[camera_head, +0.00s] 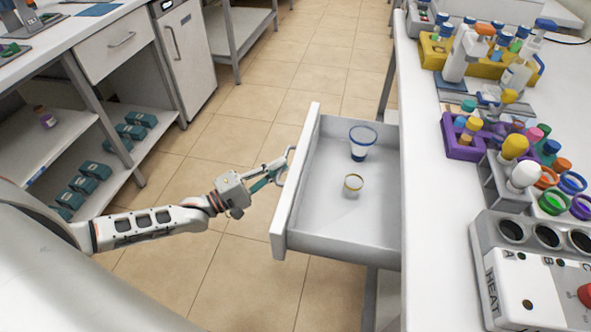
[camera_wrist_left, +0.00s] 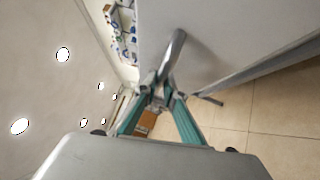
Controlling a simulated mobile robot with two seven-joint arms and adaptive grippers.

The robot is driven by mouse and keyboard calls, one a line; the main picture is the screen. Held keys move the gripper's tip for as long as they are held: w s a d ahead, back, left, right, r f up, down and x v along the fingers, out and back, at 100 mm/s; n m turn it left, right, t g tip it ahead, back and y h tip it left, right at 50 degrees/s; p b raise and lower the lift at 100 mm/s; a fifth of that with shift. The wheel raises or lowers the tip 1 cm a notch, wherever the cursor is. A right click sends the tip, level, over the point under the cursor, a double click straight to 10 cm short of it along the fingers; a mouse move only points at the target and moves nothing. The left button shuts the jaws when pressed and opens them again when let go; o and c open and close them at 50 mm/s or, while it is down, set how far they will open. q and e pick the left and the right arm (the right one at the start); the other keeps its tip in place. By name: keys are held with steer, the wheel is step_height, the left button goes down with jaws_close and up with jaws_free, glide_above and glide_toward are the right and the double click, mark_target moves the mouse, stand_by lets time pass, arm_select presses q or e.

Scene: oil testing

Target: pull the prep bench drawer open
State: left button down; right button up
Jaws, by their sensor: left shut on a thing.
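The prep bench drawer (camera_head: 375,220) stands pulled out from the bench on the right in the head view. Its grey front (camera_head: 296,190) faces left. The drawer's handle (camera_wrist_left: 177,50) is a metal bar that shows in the left wrist view. My left gripper (camera_head: 279,170) is at the outer side of the drawer front, shut on the handle; its teal fingers also show in the left wrist view (camera_wrist_left: 160,98). My right gripper is not in view.
The bench top (camera_head: 430,200) on the right holds a purple rack (camera_head: 460,148), a yellow rack (camera_head: 432,55) and a heater block (camera_head: 515,285). Another bench with a closed drawer (camera_head: 115,45) and shelves stands at the left. Tiled floor (camera_head: 235,150) lies clear between the benches.

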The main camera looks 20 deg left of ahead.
arm_select(q)
steer(key=shift+s+a, duration=0.15)
steer(key=shift+a, duration=0.5)
steer(key=c, duration=2.1)
jaws_free()
steer(key=shift+c, duration=0.2)
steer(key=v, duration=1.2)
